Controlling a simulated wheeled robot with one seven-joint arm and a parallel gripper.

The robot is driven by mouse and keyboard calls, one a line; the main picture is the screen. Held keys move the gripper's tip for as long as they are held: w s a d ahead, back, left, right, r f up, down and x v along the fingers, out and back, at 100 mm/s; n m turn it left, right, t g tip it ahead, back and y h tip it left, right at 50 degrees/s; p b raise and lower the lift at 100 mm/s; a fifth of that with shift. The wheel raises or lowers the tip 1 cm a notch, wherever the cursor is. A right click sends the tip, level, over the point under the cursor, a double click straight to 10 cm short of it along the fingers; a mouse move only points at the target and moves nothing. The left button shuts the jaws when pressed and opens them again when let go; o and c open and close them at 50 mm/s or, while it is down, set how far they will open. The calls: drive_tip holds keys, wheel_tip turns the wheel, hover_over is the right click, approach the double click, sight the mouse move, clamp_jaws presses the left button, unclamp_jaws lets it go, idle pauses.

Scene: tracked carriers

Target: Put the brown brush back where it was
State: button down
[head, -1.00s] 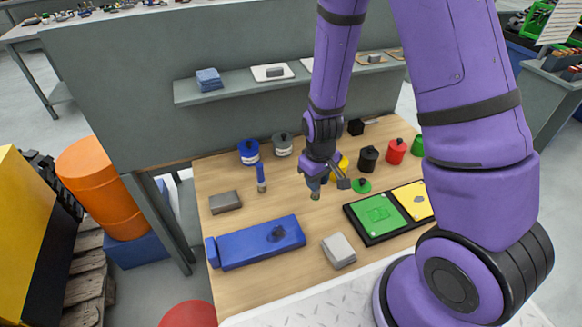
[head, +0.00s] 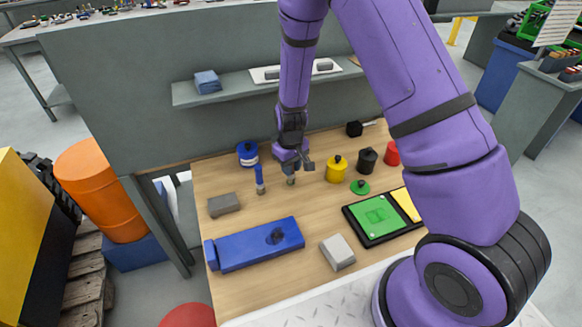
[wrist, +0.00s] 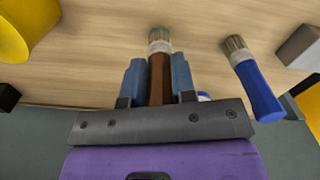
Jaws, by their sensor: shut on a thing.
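My gripper (head: 291,170) is shut on the brown brush, just right of the blue brush in the head view. In the wrist view the brown brush (wrist: 159,75) sits between the two blue-grey fingers of my gripper (wrist: 159,85), with its greenish bristles pointing away from the jaws. In the head view only its lower end (head: 291,181) shows, low over the table; I cannot tell if it touches.
A blue pot (head: 248,153) stands behind the brushes. A yellow pot (head: 337,168), black pot (head: 367,159) and red pot (head: 392,153) stand to the right. A grey block (head: 224,204) lies left, a blue box (head: 258,246) in front. A green lid (head: 360,187) lies near the tray (head: 371,236).

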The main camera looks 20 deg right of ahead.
drive_tip(key=shift+f, duration=0.25)
drive_tip(key=c, duration=0.9)
unclamp_jaws()
drive_tip(key=shift+c, duration=0.2)
wheel_tip(320, 180, up, 13)
drive_tip(key=shift+f, duration=0.2)
drive_tip(key=s+d+r+m+t, duration=0.1)
drive_tip(key=s+r, duration=0.2)
drive_tip(key=r, duration=0.4)
drive_tip(key=s+d+r+t+y, duration=0.1)
drive_tip(key=s+r, duration=0.3)
drive_tip(key=r, duration=0.2)
drive_tip(key=s+d+r+m, duration=0.1)
drive_tip(key=s+d+r, duration=0.15)
drive_tip(key=r, duration=0.45)
drive_tip(key=s+r+t, duration=0.1)
drive_tip(key=s+r, duration=0.2)
drive_tip(key=s, duration=0.3)
drive_tip(key=s+d+r+m+t, duration=0.1)
drive_tip(key=s+r, duration=0.2)
drive_tip(key=s, duration=0.4)
drive_tip(key=s+d+r+t+h, duration=0.1)
drive_tip(key=s+r, duration=0.2)
drive_tip(key=s, duration=0.3)
drive_tip(key=shift+s+d+r+m, duration=0.2)
drive_tip(key=shift+s+r+m, duration=0.05)
drive_tip(key=shift+s+m, duration=0.05)
